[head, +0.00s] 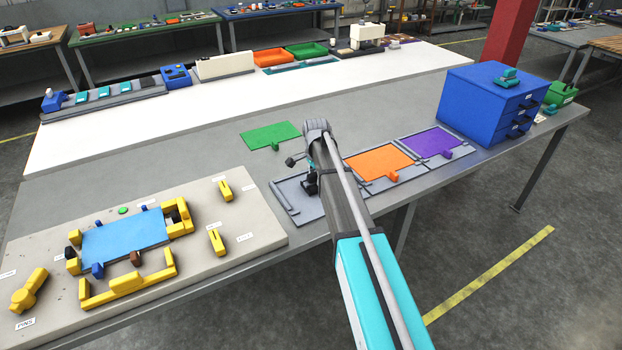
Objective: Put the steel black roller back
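I cannot pick out the steel black roller for certain. A dark rounded part (175,215) sits in the yellow holder at the right end of the blue plate (125,240). Another dark part (70,252) is at the plate's left end. Both are too small to identify. My gripper (301,174) is at the end of my arm, over the left grey tray (284,207), to the right of the pale fixture board (235,238). My arm partly hides it, and I cannot tell whether it holds anything.
Yellow blocks stand on the board around the blue plate. A green plate (270,135) lies on the grey table behind my gripper. Trays with an orange plate (378,162) and a purple plate (432,143) lie to the right, before a blue drawer cabinet (472,105).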

